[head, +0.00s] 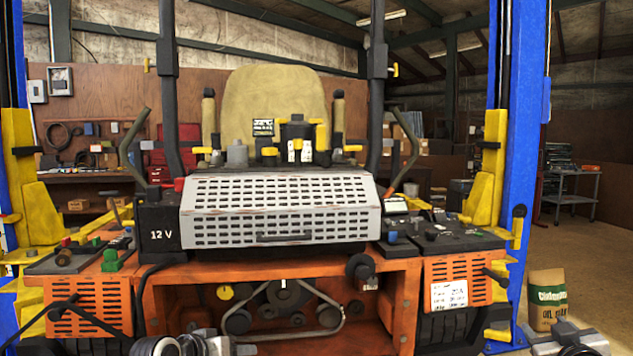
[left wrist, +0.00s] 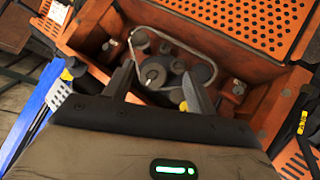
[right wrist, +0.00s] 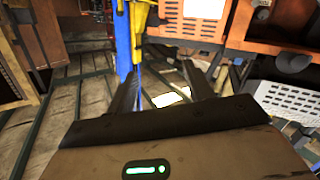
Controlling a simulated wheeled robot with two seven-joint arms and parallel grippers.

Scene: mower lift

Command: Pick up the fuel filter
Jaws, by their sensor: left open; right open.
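I cannot tell for sure which part is the fuel filter. Small coloured parts lie on the left side tray (head: 80,262) of the orange mower (head: 170,290), and a small blue part (head: 391,237) sits on its right side. My left gripper (left wrist: 158,84) is open and empty in the left wrist view, with the pulleys and belt (left wrist: 165,72) in the mower's front bay beyond its fingers. My right gripper (right wrist: 160,84) is open and empty in the right wrist view, with the floor and blue post beyond. In the head view only grey arm parts show at the bottom edge.
Blue lift posts (head: 520,150) with yellow arms stand on both sides of the mower. A perforated grey cover (head: 280,207) spans its front, beside a black 12 V box (head: 160,235). A paper sack (head: 546,299) stands on the open floor at right, near a cart (head: 575,185).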

